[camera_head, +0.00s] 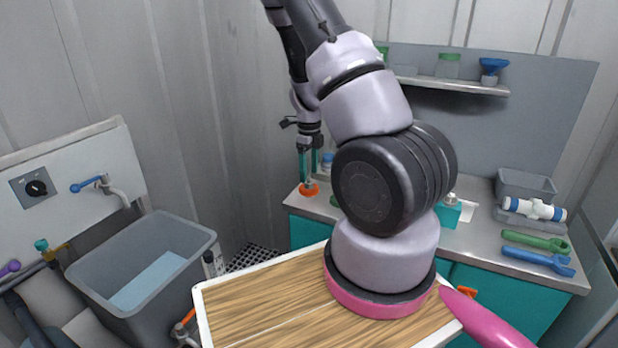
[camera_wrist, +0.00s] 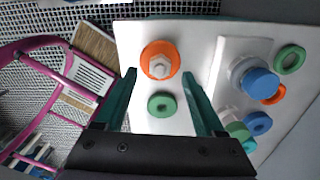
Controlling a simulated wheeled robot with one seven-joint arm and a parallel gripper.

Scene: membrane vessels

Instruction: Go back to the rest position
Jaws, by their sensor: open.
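My gripper (camera_head: 309,163) reaches down over the left end of the steel counter (camera_head: 474,232) in the head view. Below and beyond the fingertips is an orange round piece with a pale hex top (camera_wrist: 160,60); the orange piece also shows in the head view (camera_head: 309,189). A green ring (camera_wrist: 161,104) lies between the fingers as seen from the wrist, on the pale surface below.
A blue-capped vessel (camera_wrist: 258,82), an orange ring (camera_wrist: 274,95), and green and blue rings stand right of the fingers. A grey basin (camera_head: 150,265) is at left. A shelf (camera_head: 450,85) with jars hangs above the counter. Green and blue wrenches (camera_head: 538,260) lie at right.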

